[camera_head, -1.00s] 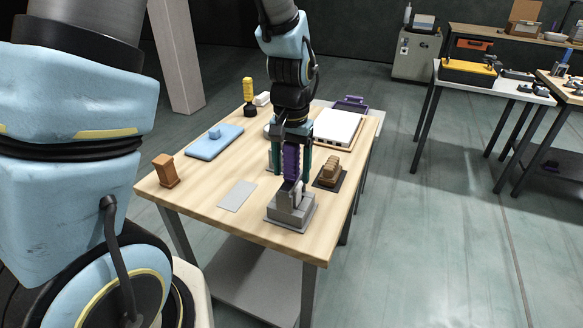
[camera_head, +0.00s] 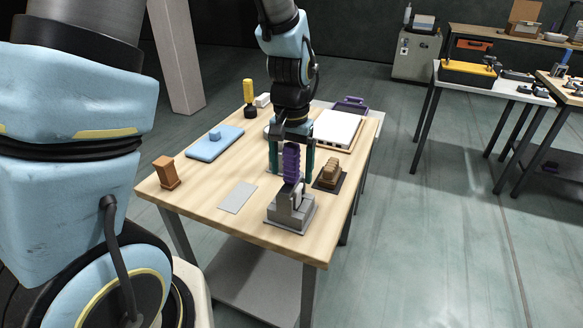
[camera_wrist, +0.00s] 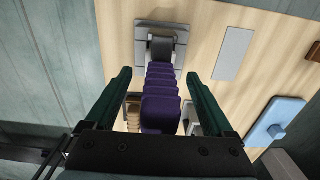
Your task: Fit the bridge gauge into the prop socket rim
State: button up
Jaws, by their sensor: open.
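A purple ridged handle (camera_head: 291,160), seemingly the bridge gauge's grip, stands upright above a grey stepped block (camera_head: 290,212) at the table's near end. I take the block for the prop socket. The handle's lower end meets the block; how the gauge sits at the rim is too small to tell. My gripper (camera_head: 290,177) is open, with one dark green finger on each side of the handle. In the wrist view, the handle (camera_wrist: 161,105) lies between the spread fingers with gaps on both sides, and the grey block (camera_wrist: 142,58) is beyond it.
A brown ribbed piece on a dark base (camera_head: 329,174) stands close right of my gripper. A flat grey plate (camera_head: 238,196) lies left of the block. The table's front-left area is clear.

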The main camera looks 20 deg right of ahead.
aim_at(292, 145)
jog(key=shift+r+p, duration=1.4)
jog(key=shift+r, duration=0.4)
jog(key=shift+r, duration=0.1)
notch_tip(292, 145, up, 11)
jog(key=shift+f+b, duration=0.1)
jog(key=shift+b, duration=0.85)
dwell(0.4)
jog(key=a+f+n, duration=0.3)
jog(key=a, duration=0.9)
jog(key=w+a+f+n+t, duration=0.1)
jog(key=a+f+n, duration=0.3)
jog(key=a, duration=0.9)
jog(key=shift+a+f+t, duration=0.15)
jog(key=shift+t, duration=0.15)
